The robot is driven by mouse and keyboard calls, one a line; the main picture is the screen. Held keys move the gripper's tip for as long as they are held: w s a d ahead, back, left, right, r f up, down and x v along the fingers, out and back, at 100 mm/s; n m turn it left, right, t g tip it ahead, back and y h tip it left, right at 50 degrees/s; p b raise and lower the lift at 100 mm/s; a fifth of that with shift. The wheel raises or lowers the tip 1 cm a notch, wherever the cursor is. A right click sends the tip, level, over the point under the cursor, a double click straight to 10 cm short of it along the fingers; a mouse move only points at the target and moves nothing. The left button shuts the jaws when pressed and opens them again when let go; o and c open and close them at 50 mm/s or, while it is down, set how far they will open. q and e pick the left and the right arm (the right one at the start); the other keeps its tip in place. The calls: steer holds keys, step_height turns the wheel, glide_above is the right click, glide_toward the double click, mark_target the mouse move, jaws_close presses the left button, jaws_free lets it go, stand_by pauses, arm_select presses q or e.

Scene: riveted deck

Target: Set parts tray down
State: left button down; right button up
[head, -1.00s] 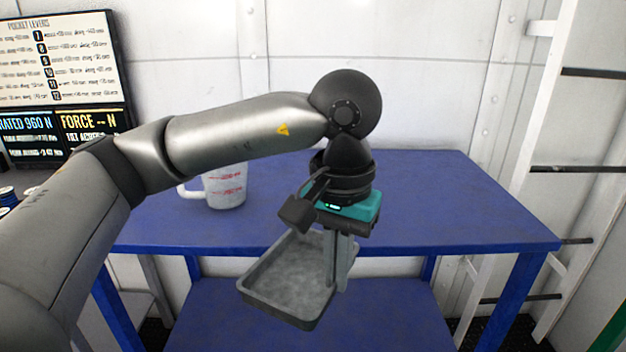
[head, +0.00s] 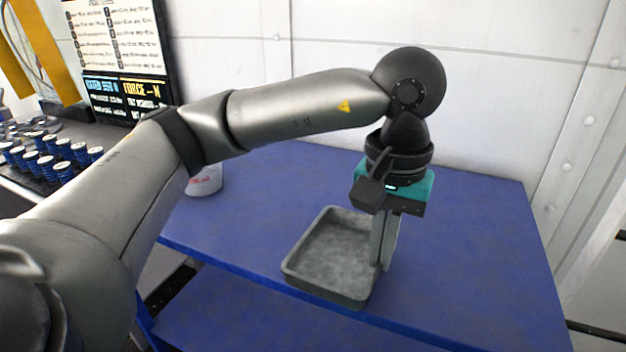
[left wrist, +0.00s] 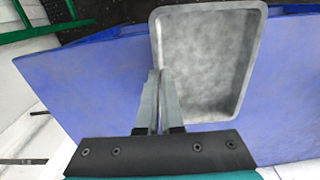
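The grey parts tray (head: 322,262) is shallow, rectangular and empty. My left gripper (head: 382,262) points down with its fingers closed on the tray's right-hand wall. In the left wrist view the tray (left wrist: 205,60) extends right of the fingertips (left wrist: 158,80), with its left wall between them. In the head view the tray overlaps the front edge of the blue table (head: 470,240). I cannot tell whether its bottom touches the tabletop. My right gripper is not in view.
A white mug (head: 206,181) stands on the table at the left, partly hidden by my left arm. Several blue-and-white spools (head: 50,160) stand on a dark surface at far left. The table's right side is clear. A lower blue shelf (head: 250,315) lies below.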

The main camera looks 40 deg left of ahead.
arm_select(q)
steer(key=w+a+r+m+p, duration=0.1)
steer(key=w+r+m+p, duration=0.2)
steer(key=r+m+p, duration=0.8)
steer(key=w+a+r+m+p, duration=0.2)
steer(key=r+m+p, duration=0.2)
steer(key=m+p, duration=1.35)
steer(key=n+p, duration=0.3)
steer(key=n, duration=0.8)
glide_above(356, 238)
step_height(356, 238, down, 13)
steer(key=shift+f, duration=0.2)
steer(key=shift+f+b, duration=0.55)
steer(key=shift+f, duration=1.5)
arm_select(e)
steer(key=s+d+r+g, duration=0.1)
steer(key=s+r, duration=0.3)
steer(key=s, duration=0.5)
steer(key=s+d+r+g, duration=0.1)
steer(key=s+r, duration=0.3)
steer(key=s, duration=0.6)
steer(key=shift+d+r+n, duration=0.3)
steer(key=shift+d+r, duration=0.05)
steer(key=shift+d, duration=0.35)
